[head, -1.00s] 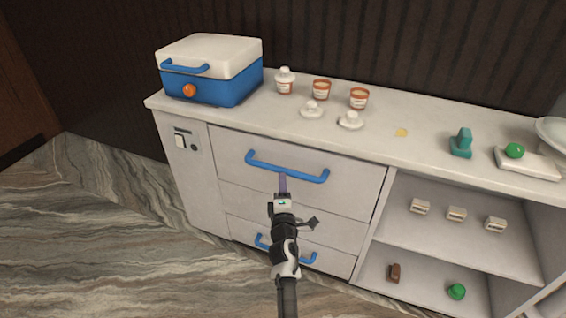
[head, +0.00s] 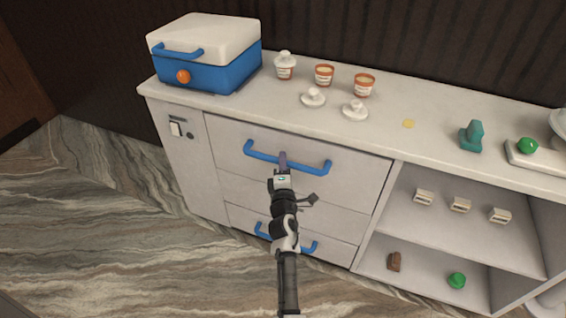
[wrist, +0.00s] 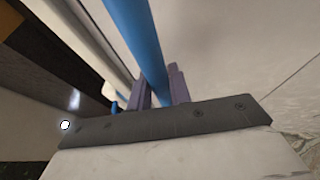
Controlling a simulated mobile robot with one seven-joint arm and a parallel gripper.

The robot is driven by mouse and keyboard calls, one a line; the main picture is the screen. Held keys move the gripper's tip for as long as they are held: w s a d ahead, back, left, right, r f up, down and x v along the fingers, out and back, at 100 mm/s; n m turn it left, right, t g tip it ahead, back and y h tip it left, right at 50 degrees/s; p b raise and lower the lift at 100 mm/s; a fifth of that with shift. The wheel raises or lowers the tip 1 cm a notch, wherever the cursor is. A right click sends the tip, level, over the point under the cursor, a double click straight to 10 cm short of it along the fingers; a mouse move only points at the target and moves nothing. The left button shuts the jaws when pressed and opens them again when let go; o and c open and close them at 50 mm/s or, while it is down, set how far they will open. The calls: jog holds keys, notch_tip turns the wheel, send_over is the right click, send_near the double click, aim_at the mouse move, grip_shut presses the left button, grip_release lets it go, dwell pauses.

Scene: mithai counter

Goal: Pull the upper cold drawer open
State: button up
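The upper cold drawer (head: 345,158) is the top grey drawer front in the counter. It looks flush with the cabinet face. Its blue bar handle (head: 312,167) runs across the front and also crosses the wrist view (wrist: 138,35). My gripper (head: 283,158) is at the middle of this handle. In the wrist view, the purple fingers (wrist: 161,88) stand on either side of the bar with no clear gap, so they look shut on it. The bar's contact with the finger pads is partly hidden.
A lower drawer has another blue handle (head: 305,246). Open shelves (head: 450,235) with small items are at the right. The counter top (head: 240,107) holds a blue cooler (head: 215,72), tubs, lids and a teal item (head: 471,137). The marbled floor (head: 110,220) at left is clear.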

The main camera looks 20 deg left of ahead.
grip_shut()
